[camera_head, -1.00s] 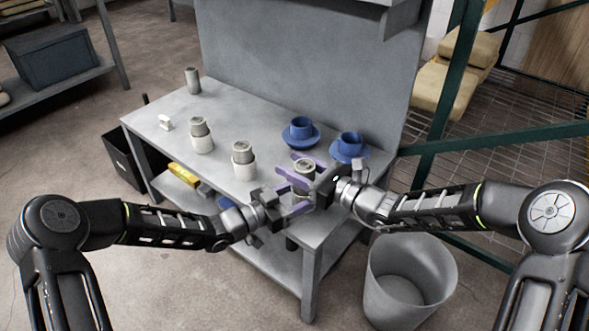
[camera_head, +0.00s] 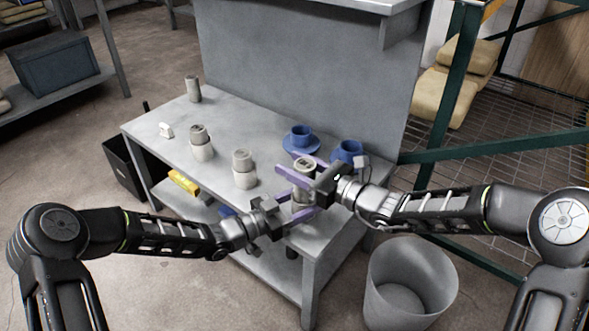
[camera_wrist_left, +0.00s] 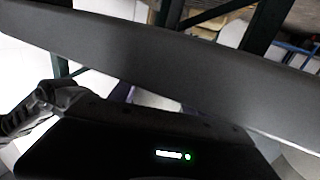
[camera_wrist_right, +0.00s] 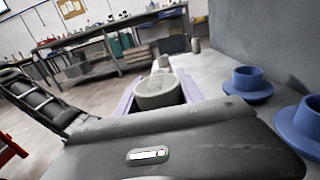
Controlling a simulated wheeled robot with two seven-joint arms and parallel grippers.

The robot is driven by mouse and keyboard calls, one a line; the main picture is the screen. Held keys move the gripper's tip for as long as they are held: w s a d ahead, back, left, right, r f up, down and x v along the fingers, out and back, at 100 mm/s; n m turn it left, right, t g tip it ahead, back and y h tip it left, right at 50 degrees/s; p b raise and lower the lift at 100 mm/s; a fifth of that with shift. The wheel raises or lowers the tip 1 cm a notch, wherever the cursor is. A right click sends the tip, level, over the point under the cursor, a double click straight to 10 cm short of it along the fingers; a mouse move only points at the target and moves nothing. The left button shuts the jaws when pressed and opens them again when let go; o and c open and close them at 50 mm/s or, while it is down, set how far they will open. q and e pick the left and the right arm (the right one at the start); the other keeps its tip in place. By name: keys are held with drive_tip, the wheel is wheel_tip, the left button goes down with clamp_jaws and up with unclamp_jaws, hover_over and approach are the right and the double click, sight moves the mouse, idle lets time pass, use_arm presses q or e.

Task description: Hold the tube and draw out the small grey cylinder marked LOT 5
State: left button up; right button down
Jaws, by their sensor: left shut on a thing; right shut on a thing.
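A grey cylinder (camera_head: 304,163) stands upright between the purple fingers of my right gripper (camera_head: 298,172), which is shut on it. It also shows in the right wrist view (camera_wrist_right: 156,94). Below it a pale tube (camera_head: 301,209) is between the purple fingers of my left gripper (camera_head: 303,214), shut on it near the table's front right edge. The cylinder stands up above the tube; whether its lower end is still inside is hidden by the fingers. The LOT marking is too small to read. The left wrist view is mostly blocked by dark gripper parts.
Two more pale tubes (camera_head: 202,152) (camera_head: 244,179) with grey cylinders stand on the grey table (camera_head: 215,115). A lone grey cylinder (camera_head: 193,88) and a small white block (camera_head: 166,131) stand left. Blue cups (camera_head: 300,136) (camera_head: 347,151) are behind; a bin (camera_head: 410,290) stands at front right.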

drive_tip(key=shift+r, duration=0.3)
drive_tip(key=shift+r, duration=1.4)
drive_tip(key=shift+r, duration=1.5)
use_arm(q)
drive_tip(key=o, duration=1.5)
drive_tip(key=shift+c, duration=0.2)
drive_tip(key=shift+a, duration=0.15)
drive_tip(key=v, duration=1.1)
drive_tip(key=shift+s+a, duration=0.25)
drive_tip(key=shift+a, duration=0.1)
